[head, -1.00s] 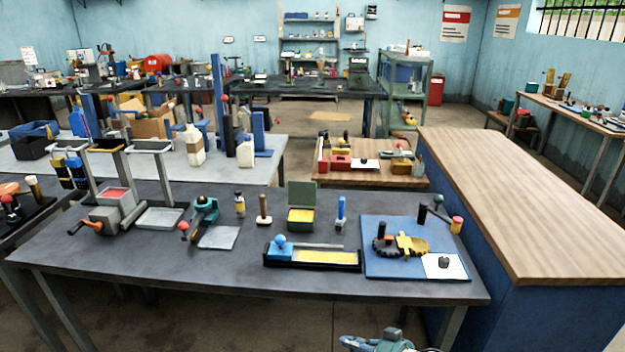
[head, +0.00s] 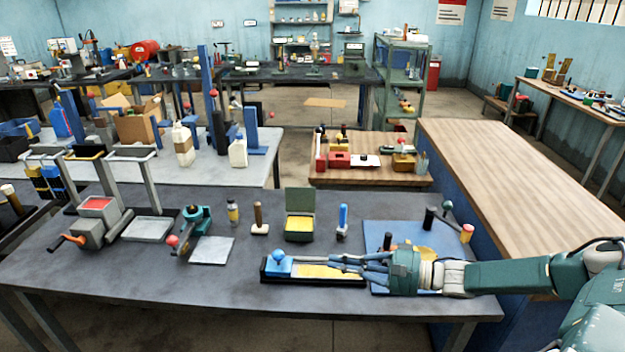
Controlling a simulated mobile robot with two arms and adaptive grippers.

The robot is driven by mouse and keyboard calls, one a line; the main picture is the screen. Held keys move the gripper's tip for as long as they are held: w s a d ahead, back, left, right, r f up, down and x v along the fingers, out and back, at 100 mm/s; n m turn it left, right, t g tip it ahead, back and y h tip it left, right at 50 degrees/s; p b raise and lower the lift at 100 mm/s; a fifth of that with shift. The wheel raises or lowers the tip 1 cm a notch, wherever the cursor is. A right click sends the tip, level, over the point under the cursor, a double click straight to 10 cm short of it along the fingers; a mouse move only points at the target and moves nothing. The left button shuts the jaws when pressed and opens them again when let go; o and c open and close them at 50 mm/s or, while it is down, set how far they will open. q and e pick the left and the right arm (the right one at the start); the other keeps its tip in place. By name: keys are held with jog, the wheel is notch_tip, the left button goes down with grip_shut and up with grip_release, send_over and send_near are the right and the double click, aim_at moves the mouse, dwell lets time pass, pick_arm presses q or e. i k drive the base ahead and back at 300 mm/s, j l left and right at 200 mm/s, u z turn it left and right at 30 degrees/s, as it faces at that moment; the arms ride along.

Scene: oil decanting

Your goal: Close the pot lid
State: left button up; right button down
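A small dark green box-shaped pot (head: 299,236) with yellow contents stands near the middle of the dark table. Its green lid (head: 300,201) stands open, upright at the back. My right gripper (head: 331,263) reaches in from the right, fingers pointing left. In the picture it lies below and to the right of the pot, over the black tray with the yellow strip, apart from the pot. I see nothing held, but the spacing of its fingertips is unclear. My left gripper is out of view.
A blue-handled tool (head: 342,222) stands right of the pot, a wooden-handled one (head: 259,219) left. A black tray (head: 314,284) with a blue block (head: 278,266) lies in front. My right arm partly covers a blue board (head: 376,232). A wooden-topped bench (head: 500,180) stands at right.

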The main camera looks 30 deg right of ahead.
aim_at(298, 199)
jog(key=i+l, duration=1.25)
jog(key=l, duration=0.2)
